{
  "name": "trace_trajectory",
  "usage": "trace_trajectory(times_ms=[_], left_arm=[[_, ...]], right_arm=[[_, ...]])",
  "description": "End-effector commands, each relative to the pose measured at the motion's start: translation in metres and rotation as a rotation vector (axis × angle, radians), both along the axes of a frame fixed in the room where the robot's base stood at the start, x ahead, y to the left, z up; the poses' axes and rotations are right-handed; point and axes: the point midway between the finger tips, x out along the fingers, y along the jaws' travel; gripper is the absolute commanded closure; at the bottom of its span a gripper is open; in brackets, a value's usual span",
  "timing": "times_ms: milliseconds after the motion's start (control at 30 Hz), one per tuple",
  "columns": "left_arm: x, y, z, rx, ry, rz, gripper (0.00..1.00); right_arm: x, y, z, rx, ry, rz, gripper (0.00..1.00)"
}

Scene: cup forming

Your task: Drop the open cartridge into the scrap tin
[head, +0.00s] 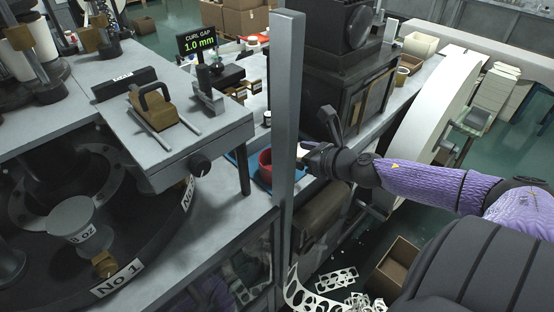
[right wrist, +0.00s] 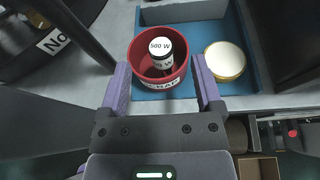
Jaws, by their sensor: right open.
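The red scrap tin (head: 265,168) stands on the blue mat on the bench, partly hidden by a grey post in the head view. In the right wrist view the scrap tin (right wrist: 143,79) is just ahead of my fingers. A black cartridge (right wrist: 161,62) with a white end marked "500 W" shows within the tin's rim; I cannot tell whether it rests on the bottom. My right gripper (right wrist: 160,74) is open, its purple fingers apart on both sides of the tin's near part, not touching the cartridge. The right gripper (head: 302,152) is beside the tin in the head view. My left gripper is out of view.
A round yellow-rimmed container with a pale top (right wrist: 225,61) stands on the blue mat (right wrist: 188,29) right of the tin. The grey post (head: 287,110) rises close to my right gripper. A dark machine (head: 345,90) stands behind it.

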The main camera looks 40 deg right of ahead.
Motion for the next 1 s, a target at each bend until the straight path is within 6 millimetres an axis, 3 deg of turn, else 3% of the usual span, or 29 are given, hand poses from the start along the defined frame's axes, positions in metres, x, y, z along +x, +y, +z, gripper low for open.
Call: trace_trajectory(times_ms=[133, 333, 833, 933, 967, 1000], left_arm=[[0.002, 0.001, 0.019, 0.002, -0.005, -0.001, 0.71], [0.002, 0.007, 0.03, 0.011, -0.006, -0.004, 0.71], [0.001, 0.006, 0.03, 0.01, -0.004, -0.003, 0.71], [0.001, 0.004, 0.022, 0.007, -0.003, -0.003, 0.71], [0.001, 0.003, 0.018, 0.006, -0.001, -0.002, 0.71], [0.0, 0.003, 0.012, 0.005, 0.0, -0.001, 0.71]], right_arm=[[-0.025, -0.003, 0.014, 0.004, 0.003, -0.004, 0.17], [-0.051, -0.007, 0.023, 0.0, 0.0, -0.003, 0.17], [-0.057, -0.009, 0.022, 0.003, 0.0, -0.007, 0.17], [-0.067, -0.024, -0.007, 0.121, 0.037, -0.127, 0.17], [-0.073, -0.033, -0.025, 0.197, 0.057, -0.2, 0.17], [-0.086, -0.044, -0.054, 0.321, 0.09, -0.324, 0.17]])
